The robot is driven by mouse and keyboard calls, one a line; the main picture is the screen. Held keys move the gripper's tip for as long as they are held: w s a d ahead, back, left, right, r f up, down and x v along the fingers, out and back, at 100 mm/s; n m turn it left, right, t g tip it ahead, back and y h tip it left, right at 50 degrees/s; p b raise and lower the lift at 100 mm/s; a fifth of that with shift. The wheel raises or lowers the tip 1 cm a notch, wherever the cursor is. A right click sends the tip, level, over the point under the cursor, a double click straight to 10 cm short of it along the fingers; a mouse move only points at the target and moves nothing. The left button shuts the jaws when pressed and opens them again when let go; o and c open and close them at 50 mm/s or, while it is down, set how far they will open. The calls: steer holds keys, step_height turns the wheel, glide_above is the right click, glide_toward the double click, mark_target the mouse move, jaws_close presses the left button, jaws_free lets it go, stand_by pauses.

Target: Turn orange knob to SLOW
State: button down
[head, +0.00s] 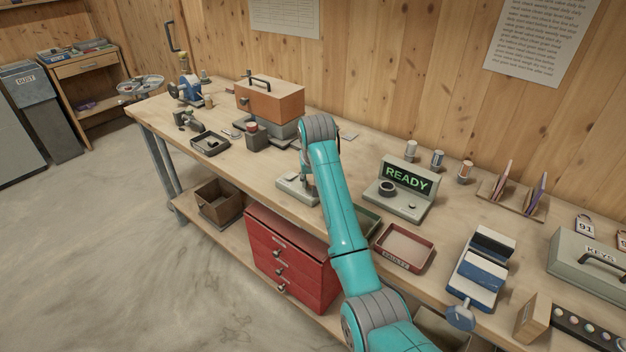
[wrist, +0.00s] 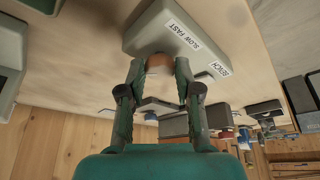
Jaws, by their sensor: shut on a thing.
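The orange knob (wrist: 159,62) is between my fingertips in the wrist view, on a pale grey control box (wrist: 150,30). A white label on the box reads SLOW FAST (wrist: 182,36), and a second small label sits beside it. My gripper (wrist: 160,70) is shut on the knob, with one finger on each side. Which mark the knob points to cannot be seen. In the head view the control box (head: 290,188) is on the bench under my gripper (head: 309,190), and my arm hides the knob.
A READY display unit (head: 405,185) and a red tray (head: 403,247) stand to the right on the bench (head: 350,165). An orange-topped machine (head: 270,100) stands behind to the left. Red drawers (head: 285,255) sit below the bench's front edge.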

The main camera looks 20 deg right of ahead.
steer(key=m, duration=0.2)
steer(key=m+h, duration=0.1)
steer(key=m, duration=0.1)
steer(key=shift+a+m+g+h, duration=0.2)
steer(key=shift+m+g+h, duration=0.1)
steer(key=shift+g, duration=0.1)
steer(key=shift+w+a+m+g+h, duration=0.1)
steer(key=shift+m+g+h, duration=0.45)
steer(key=shift+m, duration=1.25)
steer(key=c, duration=0.8)
jaws_free()
steer(key=v, duration=0.7)
steer(key=shift+a+r, duration=0.1)
steer(key=shift+r, duration=0.05)
